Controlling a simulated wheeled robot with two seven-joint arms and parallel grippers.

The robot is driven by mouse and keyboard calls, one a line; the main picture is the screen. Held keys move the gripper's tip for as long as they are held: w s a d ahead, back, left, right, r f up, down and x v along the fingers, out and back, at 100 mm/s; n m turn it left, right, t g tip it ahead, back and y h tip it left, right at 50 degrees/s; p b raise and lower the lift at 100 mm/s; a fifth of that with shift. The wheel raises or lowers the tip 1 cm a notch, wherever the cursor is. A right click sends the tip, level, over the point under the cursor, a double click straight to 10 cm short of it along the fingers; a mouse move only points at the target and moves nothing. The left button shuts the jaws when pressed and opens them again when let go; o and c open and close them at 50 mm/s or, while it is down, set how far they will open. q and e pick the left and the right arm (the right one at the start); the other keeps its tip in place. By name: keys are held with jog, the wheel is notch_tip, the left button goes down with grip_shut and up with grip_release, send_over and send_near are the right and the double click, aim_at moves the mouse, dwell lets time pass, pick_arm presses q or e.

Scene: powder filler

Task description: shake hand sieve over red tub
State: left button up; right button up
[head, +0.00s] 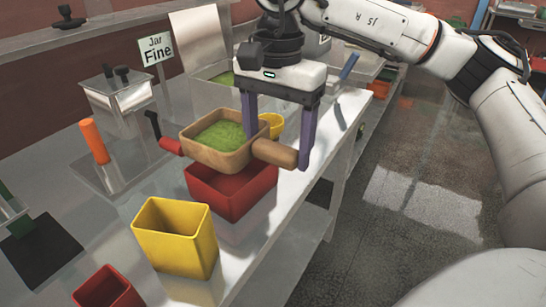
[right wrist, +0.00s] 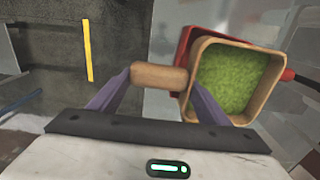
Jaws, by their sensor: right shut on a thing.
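The hand sieve (head: 234,152) is a tan, wooden-looking square frame with green powder (head: 222,136) in it and a thick round handle (head: 276,153). My right gripper (head: 278,150) is shut on the handle and holds the sieve above the red tub (head: 236,190), which stands on the metal counter. In the right wrist view the handle (right wrist: 158,77) lies between the fingers. The sieve (right wrist: 237,80) shows there at right, filled with green, with part of the red tub (right wrist: 184,50) behind it. The tub's inside is partly hidden by the sieve. My left gripper is not in view.
A yellow tub (head: 176,238) stands in front of the red tub, and another red container (head: 108,288) is at the lower left. An orange-handled tool (head: 95,141), a "Jar Fine" sign (head: 155,50) and a clear-sided bin with green powder (head: 226,79) stand behind. The counter edge drops to floor at right.

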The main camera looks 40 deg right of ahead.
notch_tip(320, 180, up, 6)
jog(key=shift+r, duration=0.1)
jog(key=shift+d+f+b, duration=0.3)
jog(key=shift+f+b, duration=0.2)
jog(key=shift+f, duration=0.4)
pick_arm(q)
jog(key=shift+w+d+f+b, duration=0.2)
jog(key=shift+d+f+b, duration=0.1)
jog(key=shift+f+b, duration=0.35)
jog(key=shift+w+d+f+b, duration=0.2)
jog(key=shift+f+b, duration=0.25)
jog(key=shift+b, duration=0.4)
pick_arm(e)
jog(key=shift+w+d+f, duration=0.1)
jog(key=shift+d+f, duration=0.2)
jog(key=shift+f, duration=0.45)
jog(key=shift+s+d+f, duration=0.1)
jog(key=shift+d+f, duration=0.15)
jog(key=shift+f, duration=0.55)
jog(key=shift+w+d+f, duration=0.1)
jog(key=shift+d+f, duration=0.2)
jog(key=shift+f, duration=0.45)
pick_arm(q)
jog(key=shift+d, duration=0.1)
pick_arm(e)
jog(key=shift+a, duration=0.1)
